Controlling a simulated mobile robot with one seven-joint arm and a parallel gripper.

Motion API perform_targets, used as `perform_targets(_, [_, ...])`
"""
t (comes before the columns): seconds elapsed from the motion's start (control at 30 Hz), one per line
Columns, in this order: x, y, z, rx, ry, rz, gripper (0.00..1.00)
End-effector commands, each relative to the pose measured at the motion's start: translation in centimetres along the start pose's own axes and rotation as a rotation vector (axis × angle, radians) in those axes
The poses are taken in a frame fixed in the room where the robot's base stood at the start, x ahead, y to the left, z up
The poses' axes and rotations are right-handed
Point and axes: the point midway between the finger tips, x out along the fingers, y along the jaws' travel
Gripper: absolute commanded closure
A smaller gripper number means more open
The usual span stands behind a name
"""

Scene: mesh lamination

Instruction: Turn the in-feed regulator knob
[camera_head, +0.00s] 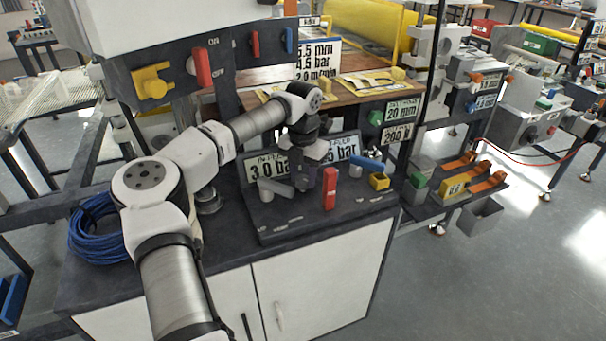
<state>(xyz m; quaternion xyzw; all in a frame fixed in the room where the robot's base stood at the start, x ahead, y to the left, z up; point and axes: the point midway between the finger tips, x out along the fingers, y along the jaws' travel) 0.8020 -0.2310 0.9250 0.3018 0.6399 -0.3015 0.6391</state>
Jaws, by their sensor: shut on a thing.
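My gripper (303,190) points down over the dark sloped panel on the cabinet top. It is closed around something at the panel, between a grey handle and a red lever. Its fingers and the thing between them are mostly hidden, but it looks to be the regulator knob. A second bar sign (345,149) on the right is partly covered by my wrist.
Around the gripper are a grey handle (276,188) on the left, an upright red lever (329,188) close on the right, a blue handle (367,163) and a yellow block (379,181). Coiled blue hose (97,230) lies at the left. The front counter edge is clear.

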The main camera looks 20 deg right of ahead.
Motion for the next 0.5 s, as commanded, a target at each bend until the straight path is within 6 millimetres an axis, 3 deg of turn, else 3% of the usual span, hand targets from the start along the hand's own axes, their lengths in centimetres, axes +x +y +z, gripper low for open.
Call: perform_targets(0.5, [-0.23,0.02,0.13,0.476,-0.006,0.002,0.88])
